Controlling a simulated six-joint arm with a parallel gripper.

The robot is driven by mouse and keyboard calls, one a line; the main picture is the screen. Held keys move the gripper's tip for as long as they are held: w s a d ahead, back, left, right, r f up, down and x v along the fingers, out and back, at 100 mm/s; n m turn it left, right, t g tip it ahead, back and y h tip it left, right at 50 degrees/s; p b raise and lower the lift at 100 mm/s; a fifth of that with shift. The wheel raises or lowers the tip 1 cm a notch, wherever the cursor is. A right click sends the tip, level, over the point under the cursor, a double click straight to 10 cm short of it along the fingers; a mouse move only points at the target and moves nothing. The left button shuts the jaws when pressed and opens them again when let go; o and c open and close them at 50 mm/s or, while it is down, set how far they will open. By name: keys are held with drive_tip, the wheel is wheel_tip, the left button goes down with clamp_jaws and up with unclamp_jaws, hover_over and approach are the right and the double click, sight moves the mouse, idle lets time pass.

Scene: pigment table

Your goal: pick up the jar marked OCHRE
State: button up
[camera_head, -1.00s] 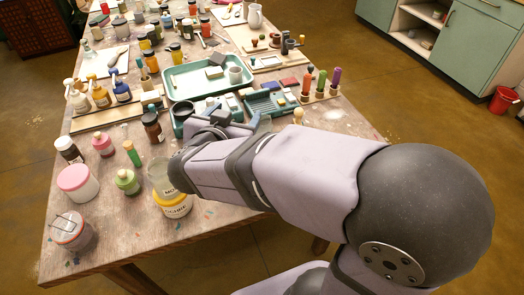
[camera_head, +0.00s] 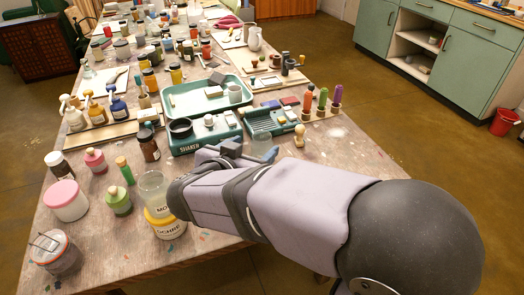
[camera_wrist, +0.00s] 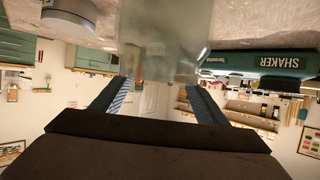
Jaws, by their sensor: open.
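The OCHRE jar (camera_head: 168,228) stands near the table's front edge in the head view, a short jar with a yellow band and a white label. My arm covers its right side. A clear jar (camera_head: 153,192) with a label starting "MO" shows directly above it; I cannot tell whether it is stacked on it or behind it. In the wrist view a translucent jar (camera_wrist: 162,40) lies ahead, between the lines of the fingers. My gripper (camera_wrist: 160,98) is open, its two fingers wide apart with nothing visibly held. Its jaws are not clear in the head view.
A green bottle (camera_head: 118,200), a pink-lidded jar (camera_head: 66,200) and a jar with a tool on it (camera_head: 56,252) stand left. A brown bottle (camera_head: 148,145) and the green SHAKER unit (camera_head: 203,138) are behind.

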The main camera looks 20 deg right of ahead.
sight(258, 146)
drive_tip(key=b+x, duration=0.1)
drive_tip(key=x, duration=0.3)
drive_tip(key=shift+s+f+b, duration=0.1)
drive_tip(key=shift+f+b, duration=0.3)
drive_tip(key=shift+w+d+f, duration=0.1)
drive_tip(key=shift+w+d, duration=0.15)
drive_tip(key=shift+w, duration=0.1)
drive_tip(key=c, duration=1.2)
